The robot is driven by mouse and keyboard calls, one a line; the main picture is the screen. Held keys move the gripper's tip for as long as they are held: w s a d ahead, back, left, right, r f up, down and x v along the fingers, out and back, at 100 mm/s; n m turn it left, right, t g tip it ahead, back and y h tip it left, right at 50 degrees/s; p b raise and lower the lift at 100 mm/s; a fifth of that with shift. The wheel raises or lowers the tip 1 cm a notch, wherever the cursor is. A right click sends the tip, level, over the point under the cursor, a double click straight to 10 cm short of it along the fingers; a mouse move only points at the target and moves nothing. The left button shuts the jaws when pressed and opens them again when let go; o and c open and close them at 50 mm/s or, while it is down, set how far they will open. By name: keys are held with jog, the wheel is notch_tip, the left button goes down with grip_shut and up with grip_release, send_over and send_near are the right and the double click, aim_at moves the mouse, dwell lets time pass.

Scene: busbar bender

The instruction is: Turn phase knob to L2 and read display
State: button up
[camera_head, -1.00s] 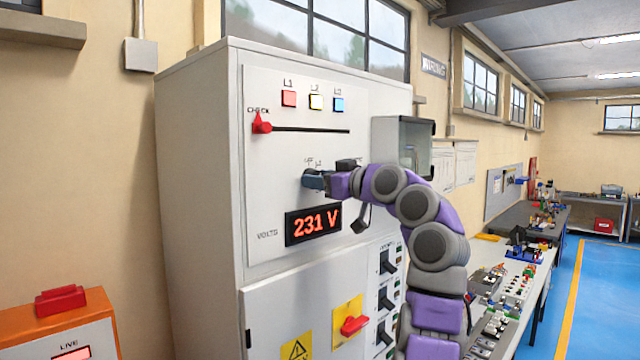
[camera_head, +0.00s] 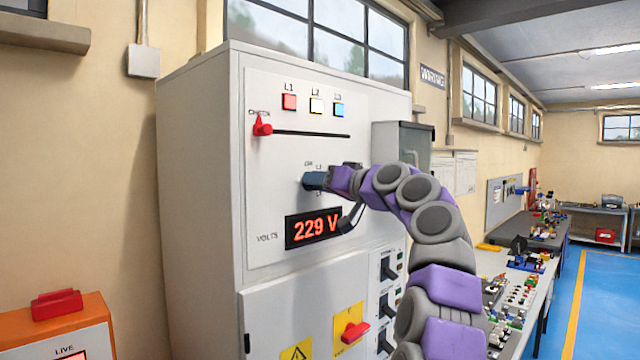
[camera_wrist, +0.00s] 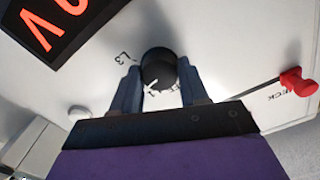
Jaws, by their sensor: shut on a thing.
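The phase knob (camera_wrist: 158,66) is round and black on the cabinet's pale front panel. In the wrist view it sits between the two fingers of my gripper (camera_head: 314,181), which is shut on it. The label L3 shows beside the knob in the wrist view; other marks there are partly hidden by the knob and fingers. A white mark shows at the knob's near edge, but I cannot tell which label it points at. In the head view the fingers hide the knob. The display (camera_head: 313,228) below shows 229 V in red digits; its right end is close to my arm.
Lamps L1 (camera_head: 289,102), L2 (camera_head: 316,105) and L3 (camera_head: 339,110) sit above a slot with a red CHECK slider (camera_head: 262,126). A workbench (camera_head: 538,300) stands at right.

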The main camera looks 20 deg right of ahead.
jog(key=shift+r+m+p, duration=0.1)
jog(key=shift+m+p, duration=0.35)
jog(key=shift+m, duration=0.55)
jog(key=o, duration=1.1)
jog(key=shift+d, duration=0.2)
jog(key=shift+c, duration=0.2)
jog(key=b+v, duration=0.1)
jog(key=v, duration=1.6)
jog(key=shift+d+b, duration=0.2)
jog(key=shift+b, duration=0.15)
